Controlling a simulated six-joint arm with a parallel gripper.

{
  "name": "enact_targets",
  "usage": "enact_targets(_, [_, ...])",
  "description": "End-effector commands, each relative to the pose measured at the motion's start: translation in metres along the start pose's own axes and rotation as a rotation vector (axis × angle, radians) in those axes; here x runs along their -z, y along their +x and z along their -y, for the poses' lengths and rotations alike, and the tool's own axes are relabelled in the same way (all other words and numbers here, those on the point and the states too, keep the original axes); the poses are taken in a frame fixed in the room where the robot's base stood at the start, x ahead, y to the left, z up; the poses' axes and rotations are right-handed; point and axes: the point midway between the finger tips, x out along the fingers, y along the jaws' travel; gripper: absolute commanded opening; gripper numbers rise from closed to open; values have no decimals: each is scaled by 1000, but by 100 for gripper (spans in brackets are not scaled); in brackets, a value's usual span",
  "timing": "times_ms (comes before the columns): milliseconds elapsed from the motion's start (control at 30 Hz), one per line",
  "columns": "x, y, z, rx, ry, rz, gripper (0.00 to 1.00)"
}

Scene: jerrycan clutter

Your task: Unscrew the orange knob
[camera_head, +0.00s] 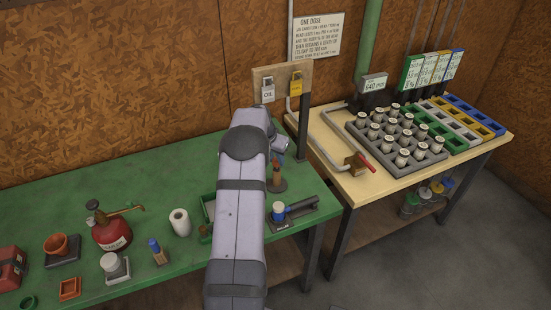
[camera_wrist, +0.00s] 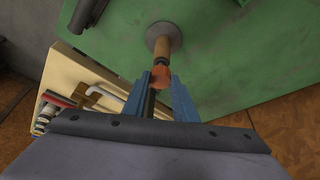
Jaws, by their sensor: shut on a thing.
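The orange knob (camera_wrist: 160,80) sits at the end of a wooden post (camera_wrist: 161,47) and is between my gripper's blue fingertips in the wrist view. My gripper (camera_wrist: 162,76) is shut on the knob. The post stands on a round grey base (camera_wrist: 164,34) on the green table. In the head view the post (camera_head: 277,174) shows just below my gripper (camera_head: 278,152), and the knob is mostly hidden there by the gripper.
A black device with a blue-capped jar (camera_head: 279,209) is close in front of the post. A paper roll (camera_head: 180,222) and a red oil can (camera_head: 112,232) stand to the left. A cream table (camera_head: 330,130) with a vial rack is right.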

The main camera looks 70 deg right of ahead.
Motion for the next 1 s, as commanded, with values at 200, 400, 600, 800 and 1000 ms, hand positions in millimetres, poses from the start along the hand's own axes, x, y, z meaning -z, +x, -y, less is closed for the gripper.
enact_targets(200, [4, -9, 0, 0, 0, -1, 0])
enact_targets(400, [7, -16, 0, 1, 0, -1, 0])
enact_targets(600, [9, -21, 0, 1, 0, -1, 0])
enact_targets(800, [9, -22, 0, 0, 0, 0, 0])
enact_targets(1000, [9, -21, 0, 1, 0, -1, 0])
